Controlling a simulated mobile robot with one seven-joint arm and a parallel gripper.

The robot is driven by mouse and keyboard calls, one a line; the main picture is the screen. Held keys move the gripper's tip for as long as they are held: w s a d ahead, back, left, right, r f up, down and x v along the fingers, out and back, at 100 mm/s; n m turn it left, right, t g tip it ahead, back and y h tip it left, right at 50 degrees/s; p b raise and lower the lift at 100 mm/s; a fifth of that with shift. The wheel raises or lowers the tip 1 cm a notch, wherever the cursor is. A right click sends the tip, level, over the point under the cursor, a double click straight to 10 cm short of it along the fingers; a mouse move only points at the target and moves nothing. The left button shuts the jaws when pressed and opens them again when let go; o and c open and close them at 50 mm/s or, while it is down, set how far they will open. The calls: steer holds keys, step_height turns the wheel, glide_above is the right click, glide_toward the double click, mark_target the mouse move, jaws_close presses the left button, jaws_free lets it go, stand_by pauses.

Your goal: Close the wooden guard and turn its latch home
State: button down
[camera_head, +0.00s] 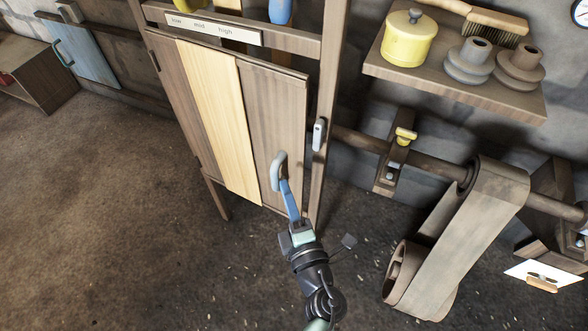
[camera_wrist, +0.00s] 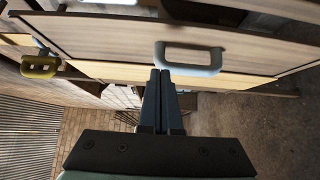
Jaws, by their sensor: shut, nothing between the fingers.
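The wooden guard (camera_head: 216,120) is a plank door with a pale middle board, hung in a wooden frame. Its right edge stands a little off the right post, so it looks slightly ajar. A grey-blue handle (camera_head: 276,172) is fixed near its right edge; it also shows in the wrist view (camera_wrist: 190,69). The latch (camera_head: 319,133), a small grey upright piece, sits on the right post. My gripper (camera_head: 284,186) is shut and empty, fingertips at the handle. In the wrist view the fingertips (camera_wrist: 160,72) are by the handle's left end; I cannot tell whether they touch.
A shelf (camera_head: 450,86) with a yellow pot (camera_head: 409,38), grey pulleys (camera_head: 468,60) and a brush (camera_head: 497,20) is at upper right. A shaft with a belt (camera_head: 455,240) stands right of the guard. The floor (camera_head: 110,210) to the left is clear.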

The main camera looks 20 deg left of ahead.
mark_target(288, 156)
steer(key=shift+w+a+b, duration=0.15)
steer(key=shift+w, duration=0.85)
steer(key=shift+w+a+b, duration=0.1)
steer(key=shift+w+a, duration=0.1)
steer(key=shift+w, duration=0.75)
steer(key=shift+w+a+b, duration=0.15)
steer(key=shift+w, duration=0.85)
